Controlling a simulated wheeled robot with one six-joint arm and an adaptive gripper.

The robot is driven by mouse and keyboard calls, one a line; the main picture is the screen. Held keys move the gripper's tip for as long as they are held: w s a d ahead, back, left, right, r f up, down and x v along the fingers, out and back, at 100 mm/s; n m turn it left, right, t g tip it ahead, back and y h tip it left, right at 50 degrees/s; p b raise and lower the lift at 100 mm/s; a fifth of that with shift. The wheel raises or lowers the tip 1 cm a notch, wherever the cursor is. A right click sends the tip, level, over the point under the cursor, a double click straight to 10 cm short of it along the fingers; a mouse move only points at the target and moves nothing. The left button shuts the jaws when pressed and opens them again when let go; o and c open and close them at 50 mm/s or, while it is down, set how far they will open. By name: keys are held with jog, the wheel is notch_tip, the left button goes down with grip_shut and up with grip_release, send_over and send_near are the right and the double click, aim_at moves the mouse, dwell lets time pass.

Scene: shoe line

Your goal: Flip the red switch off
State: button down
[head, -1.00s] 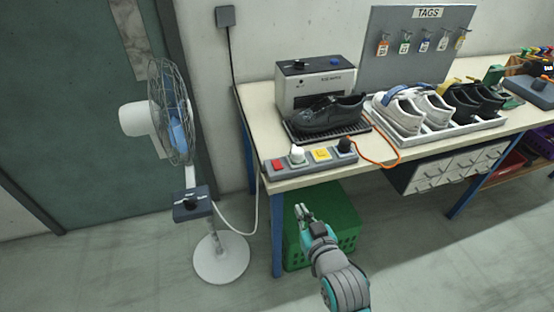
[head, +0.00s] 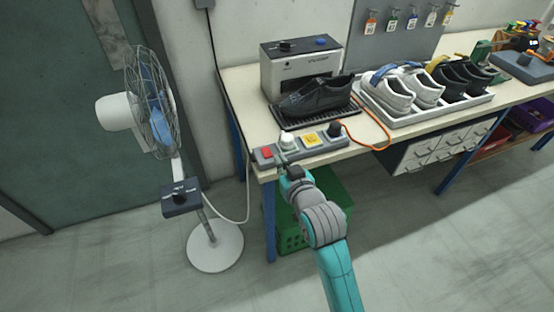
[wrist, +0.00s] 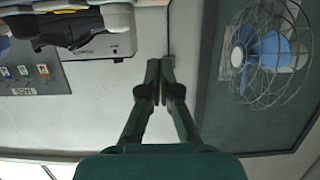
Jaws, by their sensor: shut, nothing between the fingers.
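The red switch (head: 266,153) is at the left end of a grey power strip (head: 319,149) on the front left edge of the workbench. A white plug, a yellow switch (head: 310,139) and a dark plug (head: 333,129) sit farther right on the strip. My gripper (head: 282,170) is at the bench's front edge, just right of and below the red switch in the head view. In the wrist view my gripper (wrist: 153,82) has its fingers together with nothing between them. Whether it touches the strip cannot be told. The red switch does not show in the wrist view.
A standing fan (head: 152,105) with a control box is left of the bench. A machine (head: 300,68), a black shoe (head: 318,96) and a shoe tray (head: 440,118) stand behind the strip. An orange cord (head: 372,143) crosses the bench top. A green crate (head: 335,187) is below.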

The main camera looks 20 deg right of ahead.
send_over(271, 162)
jog(key=shift+w+f, duration=0.2)
jog(key=shift+f, duration=0.9)
notch_tip(271, 162, down, 3)
jog(key=shift+s+f, duration=0.15)
jog(key=shift+f, duration=0.35)
